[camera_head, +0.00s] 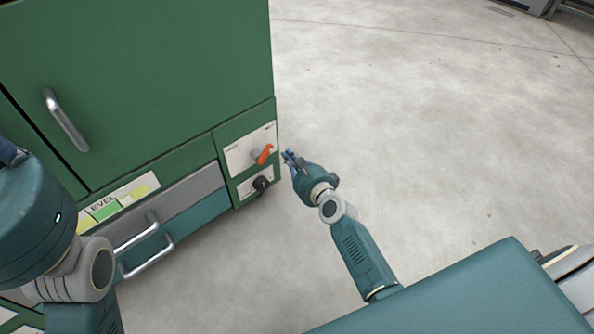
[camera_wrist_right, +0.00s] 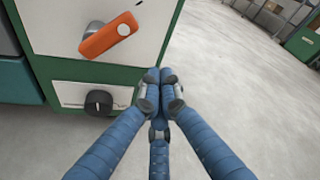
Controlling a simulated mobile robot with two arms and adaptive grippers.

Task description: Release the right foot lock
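The right foot lock appears as an orange lever (camera_head: 265,154) on a white plate at the lower right corner of the green cabinet. It also shows in the right wrist view (camera_wrist_right: 108,36), slanting up to the right. A black knob (camera_head: 261,183) sits below it on a smaller white plate. My right gripper (camera_head: 288,156) is just right of the orange lever, apart from it. In the right wrist view its blue fingers (camera_wrist_right: 160,78) are drawn together, with nothing seen between them.
The green cabinet (camera_head: 150,60) has a door handle (camera_head: 65,120) and drawers with two handles (camera_head: 135,232) below. A level label (camera_head: 118,202) is on its front. Open concrete floor (camera_head: 430,130) lies to the right.

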